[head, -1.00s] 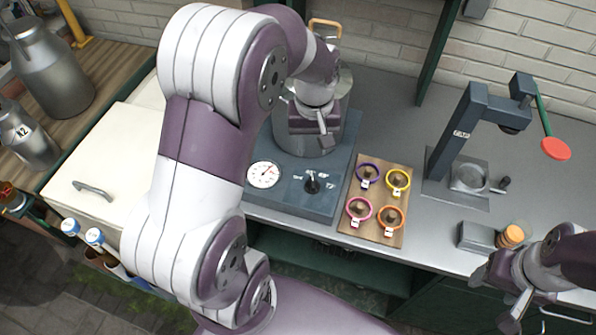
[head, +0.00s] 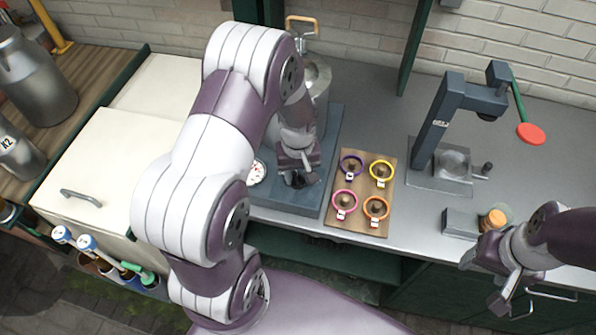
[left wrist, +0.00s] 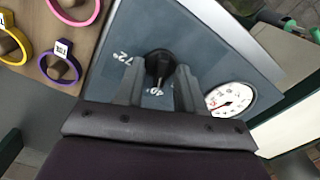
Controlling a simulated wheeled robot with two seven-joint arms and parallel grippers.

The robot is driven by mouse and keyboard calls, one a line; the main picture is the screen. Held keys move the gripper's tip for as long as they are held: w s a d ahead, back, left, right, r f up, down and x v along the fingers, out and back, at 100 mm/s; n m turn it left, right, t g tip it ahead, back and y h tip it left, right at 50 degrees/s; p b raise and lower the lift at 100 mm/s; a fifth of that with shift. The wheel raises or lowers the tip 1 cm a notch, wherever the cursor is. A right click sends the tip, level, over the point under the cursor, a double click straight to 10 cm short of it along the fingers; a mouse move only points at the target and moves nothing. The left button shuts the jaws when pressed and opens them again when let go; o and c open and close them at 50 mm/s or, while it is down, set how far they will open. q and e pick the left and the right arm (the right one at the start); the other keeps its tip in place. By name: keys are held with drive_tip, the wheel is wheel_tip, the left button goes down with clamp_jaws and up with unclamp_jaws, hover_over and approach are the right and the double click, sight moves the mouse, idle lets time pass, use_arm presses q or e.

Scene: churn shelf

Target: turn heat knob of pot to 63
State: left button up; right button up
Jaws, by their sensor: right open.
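The pot (head: 318,76) stands on a blue-grey base (head: 330,150), partly hidden behind my left arm. The black heat knob (left wrist: 159,64) is on the base's front panel, with a "72°" mark beside it and another mark, partly covered, below it in the left wrist view. My left gripper (head: 297,172) is over the knob. In the left wrist view its fingers (left wrist: 160,75) stand apart on either side of the knob, with gaps showing. The white dial gauge (left wrist: 230,100) lies to the right of the fingers. My right gripper (head: 490,284) is open and empty at the counter's front right.
A wooden board (head: 361,208) with several coloured rings lies right of the base. A dark press (head: 440,122) with a red-ended lever and a grey block (head: 461,222) stand farther right. A cream chest (head: 100,170) is on the left.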

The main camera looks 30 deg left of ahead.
use_arm(q)
drive_tip(key=shift+a, duration=0.1)
drive_tip(key=c, duration=0.6)
clamp_jaws()
drive_tip(key=shift+m, duration=0.4)
drive_tip(key=m+p, duration=0.1)
drive_tip(key=m, duration=0.2)
drive_tip(key=shift+r+m, duration=0.1)
drive_tip(key=shift+m, duration=0.2)
drive_tip(key=m, duration=0.4)
drive_tip(key=shift+p, duration=0.4)
drive_tip(key=shift+m, duration=0.3)
drive_tip(key=o, duration=0.6)
unclamp_jaws()
